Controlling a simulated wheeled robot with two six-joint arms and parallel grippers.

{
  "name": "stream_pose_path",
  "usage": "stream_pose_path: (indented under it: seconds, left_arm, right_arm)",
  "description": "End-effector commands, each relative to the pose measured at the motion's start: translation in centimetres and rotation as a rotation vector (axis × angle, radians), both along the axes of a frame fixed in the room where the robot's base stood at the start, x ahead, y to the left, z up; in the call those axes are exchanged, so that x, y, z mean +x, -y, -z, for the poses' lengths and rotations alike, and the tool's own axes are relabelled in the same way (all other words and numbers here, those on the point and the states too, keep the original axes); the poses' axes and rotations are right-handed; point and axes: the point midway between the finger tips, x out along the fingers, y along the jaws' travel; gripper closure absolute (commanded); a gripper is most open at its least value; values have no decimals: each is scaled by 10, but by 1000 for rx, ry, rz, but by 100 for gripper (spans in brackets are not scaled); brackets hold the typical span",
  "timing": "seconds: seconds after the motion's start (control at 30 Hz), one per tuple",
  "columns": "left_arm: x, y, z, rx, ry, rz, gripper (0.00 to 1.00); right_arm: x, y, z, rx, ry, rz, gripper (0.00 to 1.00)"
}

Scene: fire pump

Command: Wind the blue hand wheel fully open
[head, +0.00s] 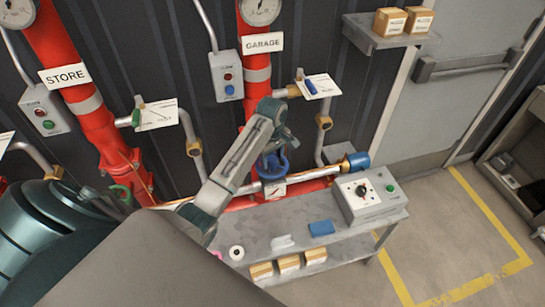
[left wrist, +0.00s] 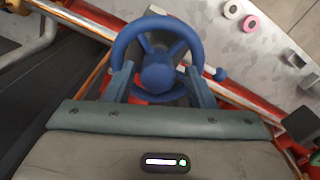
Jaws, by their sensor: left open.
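The blue hand wheel (head: 273,168) sits on the red pipework under the GARAGE sign, partly covered by my left gripper in the head view. In the left wrist view, the blue wheel (left wrist: 156,72) faces the camera, with its rim, spokes and round hub in plain sight. My left gripper (left wrist: 160,75) is open, one finger on each side of the wheel's lower half. The fingers lie close to the rim; I cannot tell whether they touch it. In the head view, my left gripper (head: 275,150) reaches down over the wheel from above. My right gripper is not in view.
A grey bench (head: 270,222) with a control box (head: 365,197) and small boxes stands beside the wheel. A blue lever (head: 310,87) is on the wall pipe above. Open floor lies to the right.

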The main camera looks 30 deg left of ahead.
Motion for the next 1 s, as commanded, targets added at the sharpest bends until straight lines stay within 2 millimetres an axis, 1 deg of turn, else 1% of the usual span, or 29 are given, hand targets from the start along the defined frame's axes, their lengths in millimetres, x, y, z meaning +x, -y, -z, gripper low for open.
stream_pose_path:
  seconds: [0.1,0.27,0.33,0.7,0.8,0.9,1.0]
  left_arm:
    - [-1,0,0,0,0,107,50]
    - [-1,-1,0,0,0,168,50]
    - [-1,-1,0,0,0,220,50]
    - [-1,-3,0,0,0,694,50]
    - [-1,-3,0,0,0,792,50]
    - [-1,-4,0,0,0,840,50]
    - [-1,-4,0,0,0,851,50]
  right_arm:
    - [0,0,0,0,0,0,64]
    - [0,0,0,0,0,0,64]
    - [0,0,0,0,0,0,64]
    - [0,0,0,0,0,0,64]
    - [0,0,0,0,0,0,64]
    - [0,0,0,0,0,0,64]
    - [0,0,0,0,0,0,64]
